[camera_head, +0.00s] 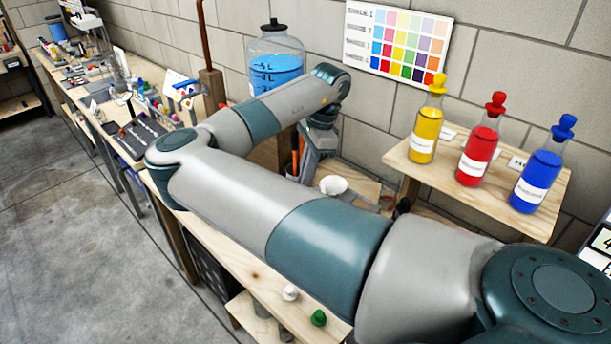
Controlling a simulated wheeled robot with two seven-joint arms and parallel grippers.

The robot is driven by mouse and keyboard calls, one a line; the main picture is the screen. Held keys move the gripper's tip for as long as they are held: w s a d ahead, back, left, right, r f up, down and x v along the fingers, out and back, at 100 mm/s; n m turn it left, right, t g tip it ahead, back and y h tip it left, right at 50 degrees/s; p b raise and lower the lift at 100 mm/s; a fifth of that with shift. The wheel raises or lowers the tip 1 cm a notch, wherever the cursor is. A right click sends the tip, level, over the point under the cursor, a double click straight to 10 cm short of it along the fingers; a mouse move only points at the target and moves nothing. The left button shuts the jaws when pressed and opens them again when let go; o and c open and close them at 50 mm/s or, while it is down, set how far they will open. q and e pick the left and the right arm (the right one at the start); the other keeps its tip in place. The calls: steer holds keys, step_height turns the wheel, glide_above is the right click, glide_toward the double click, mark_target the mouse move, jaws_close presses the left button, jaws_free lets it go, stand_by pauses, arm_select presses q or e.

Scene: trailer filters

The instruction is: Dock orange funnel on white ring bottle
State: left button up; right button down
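No orange funnel can be made out. Narrow orange pieces (294,165) show beside my wrist, too small and covered to identify. A white round, cup-like thing (333,186) sits on the bench below the wrist; I cannot tell whether it belongs to a bottle. One arm of mine comes in from the lower right, bends at the left and reaches back to the middle. Its gripper (312,165) points down near the orange pieces; its fingers are mostly hidden, so their opening cannot be told. My other gripper is not in view.
Yellow (425,130), red (477,147) and blue (537,178) bottles stand on a wooden shelf (400,157) at the right. A large jug of blue liquid (276,66) stands behind the arm. White (290,292) and green (318,318) knobs are at the front. A cluttered bench runs left.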

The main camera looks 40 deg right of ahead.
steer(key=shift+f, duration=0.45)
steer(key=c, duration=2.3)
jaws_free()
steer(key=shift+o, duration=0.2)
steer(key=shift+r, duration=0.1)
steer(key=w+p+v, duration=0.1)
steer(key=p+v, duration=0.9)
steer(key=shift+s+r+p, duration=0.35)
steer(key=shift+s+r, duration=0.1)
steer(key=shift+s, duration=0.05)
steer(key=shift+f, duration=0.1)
